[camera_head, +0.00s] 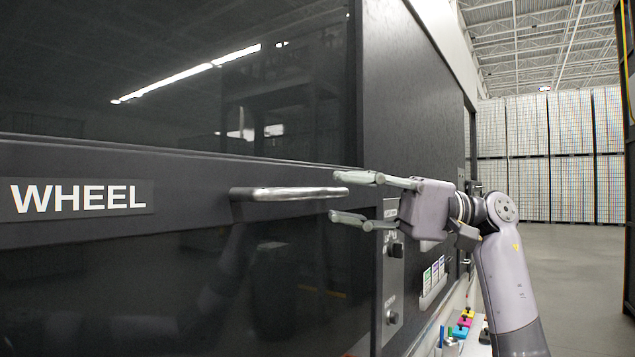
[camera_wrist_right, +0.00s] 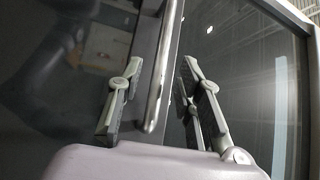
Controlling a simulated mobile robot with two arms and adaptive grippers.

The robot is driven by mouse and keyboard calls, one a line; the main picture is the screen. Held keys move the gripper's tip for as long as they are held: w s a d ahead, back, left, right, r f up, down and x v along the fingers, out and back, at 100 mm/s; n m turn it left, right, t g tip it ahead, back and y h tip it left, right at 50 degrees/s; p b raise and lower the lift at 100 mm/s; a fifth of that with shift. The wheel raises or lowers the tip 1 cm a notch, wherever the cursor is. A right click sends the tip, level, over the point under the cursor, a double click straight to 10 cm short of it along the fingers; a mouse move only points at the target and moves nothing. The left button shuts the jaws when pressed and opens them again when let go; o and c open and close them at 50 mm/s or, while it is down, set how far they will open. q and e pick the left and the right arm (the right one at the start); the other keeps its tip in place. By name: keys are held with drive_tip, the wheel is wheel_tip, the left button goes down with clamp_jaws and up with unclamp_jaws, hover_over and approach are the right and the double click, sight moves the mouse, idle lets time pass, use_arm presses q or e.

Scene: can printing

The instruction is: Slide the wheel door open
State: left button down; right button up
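The wheel door (camera_head: 190,165) is a large dark glass door with a black rail labelled WHEEL, filling the left of the head view. Its silver bar handle (camera_head: 285,193) runs level along the rail. My right gripper (camera_head: 338,197) points left at the handle's right end, with its fingers apart and empty. In the right wrist view the handle (camera_wrist_right: 166,70) lies in the gap between the two fingers of my right gripper (camera_wrist_right: 162,67). I cannot tell whether either finger touches it. My left gripper is not in view.
A dark machine panel (camera_head: 415,110) stands right of the door. Buttons (camera_head: 392,302) and small labels sit below it, behind my right arm. Coloured items (camera_head: 463,325) lie on a low ledge. Tall pallet stacks (camera_head: 550,150) stand far back, with open floor (camera_head: 575,270) before them.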

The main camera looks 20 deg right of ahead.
sight(325, 196)
drive_tip(key=a, duration=0.3)
drive_tip(key=a+p, duration=0.1)
drive_tip(key=a, duration=0.1)
drive_tip(key=shift+w+r, duration=0.25)
drive_tip(key=shift+r, duration=0.1)
drive_tip(key=shift+d, duration=0.1)
clamp_jaws()
idle(0.4)
